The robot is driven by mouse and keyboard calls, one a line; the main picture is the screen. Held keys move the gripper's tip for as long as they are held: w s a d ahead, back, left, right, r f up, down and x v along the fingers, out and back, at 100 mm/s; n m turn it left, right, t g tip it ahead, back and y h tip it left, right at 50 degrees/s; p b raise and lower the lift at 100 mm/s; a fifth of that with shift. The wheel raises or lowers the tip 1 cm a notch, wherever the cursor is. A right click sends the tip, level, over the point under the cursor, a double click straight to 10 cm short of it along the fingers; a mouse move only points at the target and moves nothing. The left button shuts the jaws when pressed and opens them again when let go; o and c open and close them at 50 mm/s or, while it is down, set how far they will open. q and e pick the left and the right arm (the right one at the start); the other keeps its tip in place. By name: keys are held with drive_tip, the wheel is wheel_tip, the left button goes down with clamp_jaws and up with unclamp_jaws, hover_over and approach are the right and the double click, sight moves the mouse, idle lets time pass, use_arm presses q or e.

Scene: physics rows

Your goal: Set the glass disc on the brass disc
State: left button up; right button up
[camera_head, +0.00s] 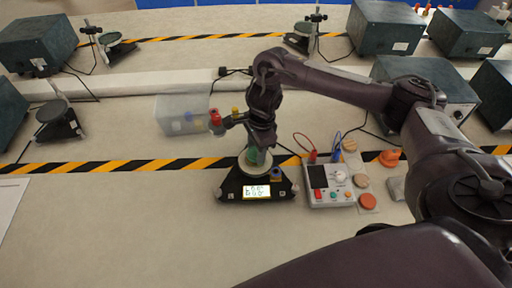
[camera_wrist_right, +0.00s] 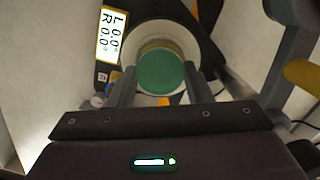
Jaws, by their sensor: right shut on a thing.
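The green glass disc (camera_wrist_right: 161,72) is between the two fingers of my right gripper (camera_wrist_right: 158,82) in the right wrist view. In the head view my right gripper (camera_head: 258,150) points down over the round pale pan (camera_head: 246,170) of a black device, with the green disc (camera_head: 259,158) at its tips. A brassy edge (camera_wrist_right: 160,44), which looks like the brass disc, shows beyond the green disc, over the white pan (camera_wrist_right: 138,38). I cannot tell whether the two discs touch. My left gripper is not in view.
The device's display (camera_head: 257,191) faces front. A control box (camera_head: 328,184) with red and blue leads stands right of it, near several loose discs, one orange-red (camera_head: 368,201). A clear box (camera_head: 182,113) stands behind left.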

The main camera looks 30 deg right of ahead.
drive_tip(key=shift+f+b, duration=0.35)
drive_tip(key=shift+f, duration=0.05)
drive_tip(key=o, duration=1.1)
drive_tip(key=shift+r, duration=0.1)
drive_tip(key=shift+r+p, duration=3.2)
drive_tip(key=shift+r, duration=0.3)
drive_tip(key=shift+f, duration=0.1)
